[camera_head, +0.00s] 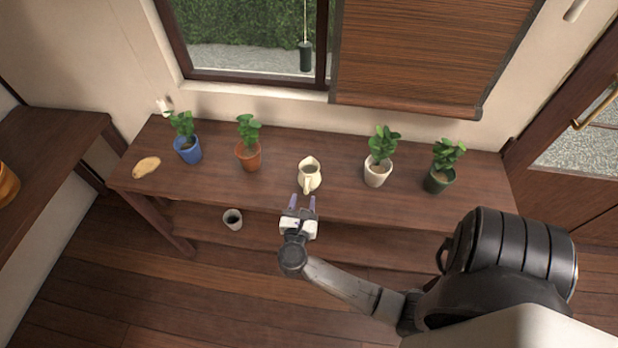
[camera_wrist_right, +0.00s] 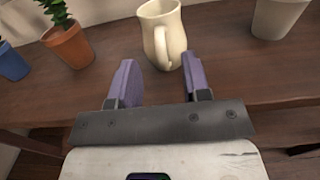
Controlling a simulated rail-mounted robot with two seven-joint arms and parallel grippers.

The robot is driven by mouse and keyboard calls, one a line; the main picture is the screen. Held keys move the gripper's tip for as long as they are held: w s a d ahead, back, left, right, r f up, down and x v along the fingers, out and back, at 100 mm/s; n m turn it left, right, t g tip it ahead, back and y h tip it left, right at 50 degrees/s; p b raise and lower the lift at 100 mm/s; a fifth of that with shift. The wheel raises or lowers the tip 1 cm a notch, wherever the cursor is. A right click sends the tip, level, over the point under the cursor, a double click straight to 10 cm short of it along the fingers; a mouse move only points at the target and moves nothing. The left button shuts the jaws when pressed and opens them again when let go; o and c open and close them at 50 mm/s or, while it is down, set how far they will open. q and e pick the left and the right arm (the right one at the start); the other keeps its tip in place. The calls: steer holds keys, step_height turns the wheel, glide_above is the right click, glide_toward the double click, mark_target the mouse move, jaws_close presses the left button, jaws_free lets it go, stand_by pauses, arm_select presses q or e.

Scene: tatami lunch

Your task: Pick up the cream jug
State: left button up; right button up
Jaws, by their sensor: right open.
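The cream jug (camera_head: 309,176) stands upright near the middle of the wooden table, with its handle toward the front edge. In the right wrist view the jug (camera_wrist_right: 163,30) is just beyond my fingertips, its handle facing me. My right gripper (camera_head: 305,203) is at the table's front edge, in front of the jug. Its two purple fingers (camera_wrist_right: 161,75) are open with nothing between them. The fingers point at the handle, and I see a small gap between them and the jug. My left gripper is in neither view.
On the wooden table (camera_head: 220,190), potted plants stand in a blue pot (camera_head: 188,152), a terracotta pot (camera_head: 248,158), a white pot (camera_head: 377,173) and a dark green pot (camera_head: 438,181). A tan flat object (camera_head: 146,166) lies at the left end. A small cup (camera_head: 233,219) sits on the lower shelf.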

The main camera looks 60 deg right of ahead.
mark_target(306, 188)
steer(key=shift+x, duration=2.9)
jaws_close()
steer(key=shift+r, duration=0.1)
